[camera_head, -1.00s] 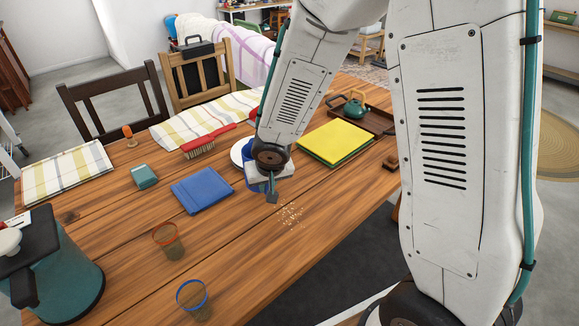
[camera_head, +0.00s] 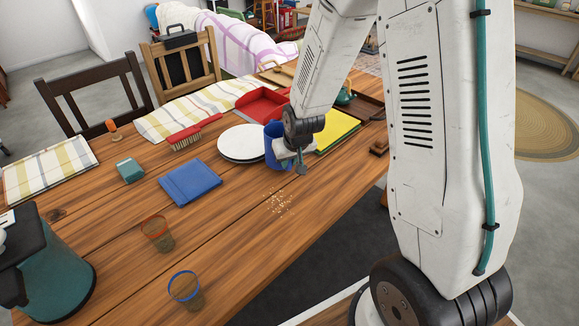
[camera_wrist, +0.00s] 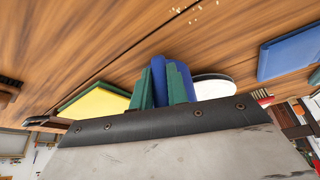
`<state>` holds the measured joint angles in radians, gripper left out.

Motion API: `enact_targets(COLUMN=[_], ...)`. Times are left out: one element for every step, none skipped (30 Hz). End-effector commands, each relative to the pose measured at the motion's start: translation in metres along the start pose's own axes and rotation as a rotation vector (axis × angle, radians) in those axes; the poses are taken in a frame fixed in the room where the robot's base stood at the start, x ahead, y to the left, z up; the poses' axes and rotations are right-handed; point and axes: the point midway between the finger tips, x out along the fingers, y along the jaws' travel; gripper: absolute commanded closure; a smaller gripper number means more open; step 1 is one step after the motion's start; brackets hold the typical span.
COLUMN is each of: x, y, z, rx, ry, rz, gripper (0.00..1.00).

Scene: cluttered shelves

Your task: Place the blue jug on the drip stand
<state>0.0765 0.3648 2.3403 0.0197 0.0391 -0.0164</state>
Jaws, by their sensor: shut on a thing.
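The blue jug (camera_head: 272,147) is in my gripper (camera_head: 290,157), over the table beside the white round plate. In the wrist view the jug (camera_wrist: 159,78) shows as a blue strip between the two green fingers of my gripper (camera_wrist: 163,82). The gripper is shut on it. My wrist hides much of the jug in the head view, and I cannot tell whether its base touches the table. I cannot tell for sure which thing is the drip stand. The white round plate (camera_head: 240,146) has a dark rim, and a dark wooden tray (camera_head: 372,109) lies farther right.
A yellow board (camera_head: 337,131) lies just right of my gripper. Two rimmed cups (camera_head: 157,234) (camera_head: 185,291) stand nearer. Crumbs (camera_head: 280,203) lie on otherwise clear table in front.

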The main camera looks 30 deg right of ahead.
Motion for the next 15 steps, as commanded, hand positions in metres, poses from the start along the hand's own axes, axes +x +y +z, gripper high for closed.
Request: enact_targets(x=[0.01,0.013,0.017,0.019,0.021,0.022,0.022,0.022,0.022,0.022,0.022,0.022,0.022,0.022,0.023], y=[0.0,0.0,-0.001,-0.001,-0.001,0.0,0.0,0.0,-0.001,-0.001,-0.001,-0.001,-0.001,-0.001,-0.001], z=[0.006,0.007,0.008,0.009,0.01,0.01,0.01,0.01,0.01,0.01,0.01,0.01,0.01,0.01,0.01], rx=[0.0,0.001,0.001,0.0,0.0,0.0,0.0,-0.001,-0.001,-0.001,-0.001,-0.001,-0.001,-0.001,-0.001], ry=[-0.006,-0.006,-0.006,-0.005,-0.004,-0.003,-0.003,-0.003,-0.002,-0.002,-0.002,-0.002,-0.002,-0.003,-0.003], rz=[0.0,0.0,0.0,0.001,0.001,0.002,0.002,0.002,0.002,0.002,0.002,0.002,0.002,0.002,0.002], gripper=[1.0,1.0,1.0,1.0,1.0,1.0,1.0,1.0,1.0,1.0,1.0,1.0,1.0,1.0,1.0])
